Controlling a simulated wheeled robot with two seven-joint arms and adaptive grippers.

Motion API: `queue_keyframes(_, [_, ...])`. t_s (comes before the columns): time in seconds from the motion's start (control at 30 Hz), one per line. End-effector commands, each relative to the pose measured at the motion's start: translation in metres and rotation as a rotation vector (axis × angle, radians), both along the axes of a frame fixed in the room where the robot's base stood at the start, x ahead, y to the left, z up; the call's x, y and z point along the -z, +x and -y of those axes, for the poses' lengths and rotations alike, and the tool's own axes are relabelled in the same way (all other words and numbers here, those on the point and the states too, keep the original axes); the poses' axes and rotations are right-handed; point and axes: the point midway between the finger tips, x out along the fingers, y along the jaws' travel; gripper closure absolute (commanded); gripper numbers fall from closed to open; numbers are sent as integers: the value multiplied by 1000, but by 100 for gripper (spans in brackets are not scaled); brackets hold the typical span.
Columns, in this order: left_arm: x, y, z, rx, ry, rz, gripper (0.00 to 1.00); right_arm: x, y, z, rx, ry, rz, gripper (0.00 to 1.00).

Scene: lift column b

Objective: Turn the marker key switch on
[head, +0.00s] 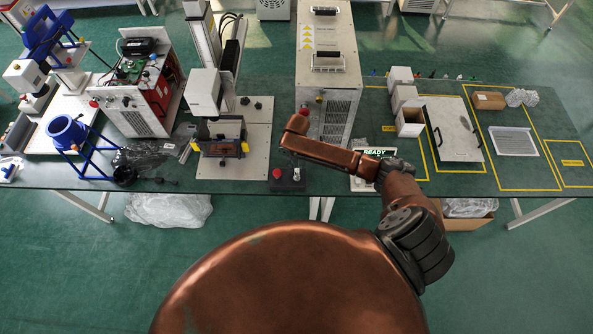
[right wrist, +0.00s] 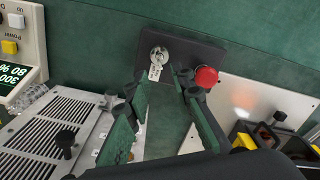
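The key switch (right wrist: 158,57) sits on a black box (right wrist: 190,48) beside a red mushroom button (right wrist: 206,77). A key with a small white tag (right wrist: 155,72) is in it; I cannot tell its exact turn. In the head view the black box (head: 287,186) lies at the table's near edge, with the red button (head: 277,173) left and the key switch (head: 296,174) right. My right gripper (right wrist: 164,92) is open and empty, its fingertips short of the switch in the wrist view. My arm hides it in the head view. My left gripper is not in view.
The marking machine (head: 204,92) stands on a pale plate (head: 262,140) left of the box. A vented cabinet (head: 329,62) stands behind. A white unit with a green READY display (head: 374,152) is to the right, partly behind my arm.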

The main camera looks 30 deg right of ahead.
Motion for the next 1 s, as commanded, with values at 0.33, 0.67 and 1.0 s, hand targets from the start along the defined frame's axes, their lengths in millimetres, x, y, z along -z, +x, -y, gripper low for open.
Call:
queue_keyframes(0.33, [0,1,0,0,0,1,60,-51,1,1,0,-1,2,78])
queue_keyframes(0.67, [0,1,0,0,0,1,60,-55,1,0,1,-1,1,78])
queue_keyframes(1.0, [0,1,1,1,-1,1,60,-54,0,-1,-2,1,1,78])
